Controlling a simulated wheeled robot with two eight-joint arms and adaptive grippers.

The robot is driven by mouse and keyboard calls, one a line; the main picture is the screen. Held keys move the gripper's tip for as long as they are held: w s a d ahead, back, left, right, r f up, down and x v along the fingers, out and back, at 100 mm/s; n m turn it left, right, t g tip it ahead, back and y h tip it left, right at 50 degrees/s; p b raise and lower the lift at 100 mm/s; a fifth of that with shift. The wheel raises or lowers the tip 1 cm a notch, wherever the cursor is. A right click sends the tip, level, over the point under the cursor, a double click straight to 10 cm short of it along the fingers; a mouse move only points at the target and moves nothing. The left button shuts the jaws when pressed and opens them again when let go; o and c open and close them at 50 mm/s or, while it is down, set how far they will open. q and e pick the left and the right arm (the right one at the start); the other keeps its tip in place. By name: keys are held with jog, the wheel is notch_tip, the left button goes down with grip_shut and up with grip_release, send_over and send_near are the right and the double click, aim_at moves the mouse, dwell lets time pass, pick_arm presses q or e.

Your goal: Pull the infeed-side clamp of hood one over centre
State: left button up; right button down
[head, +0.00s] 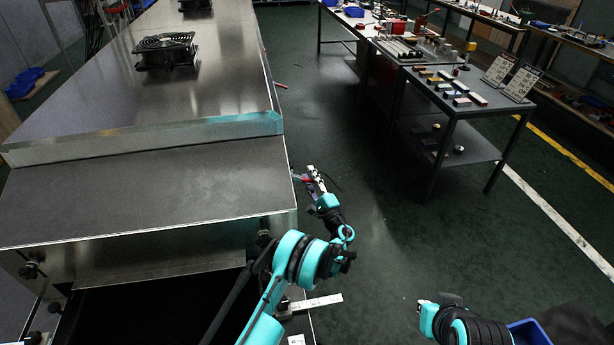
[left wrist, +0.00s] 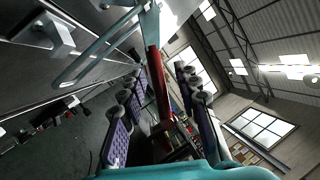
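The clamp has a red handle (left wrist: 158,90) and a bent wire loop (left wrist: 85,55), both in the left wrist view. My left gripper (left wrist: 160,118) is open, with a purple-padded finger on either side of the red handle. Gaps show between handle and pads. In the head view my left gripper (head: 313,178) is beside the right side of hood one (head: 150,190), with a bit of red next to it. The gripper hides most of the clamp there. My right arm (head: 450,320) is at the bottom right, and its fingers cannot be made out.
The long metal dryer top (head: 110,80) carries black fans (head: 166,50). A dark table (head: 455,100) with small coloured blocks and signs stands at the right. The green floor (head: 385,215) between dryer and table is mostly clear. A blue bin (head: 528,332) is at the lower right.

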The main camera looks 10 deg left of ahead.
pick_arm(q)
jog(key=shift+x, duration=0.85)
pick_arm(e)
jog(key=shift+f, duration=0.25)
pick_arm(q)
grip_shut()
jog(key=shift+r, duration=0.1)
pick_arm(e)
jog(key=shift+d, duration=0.15)
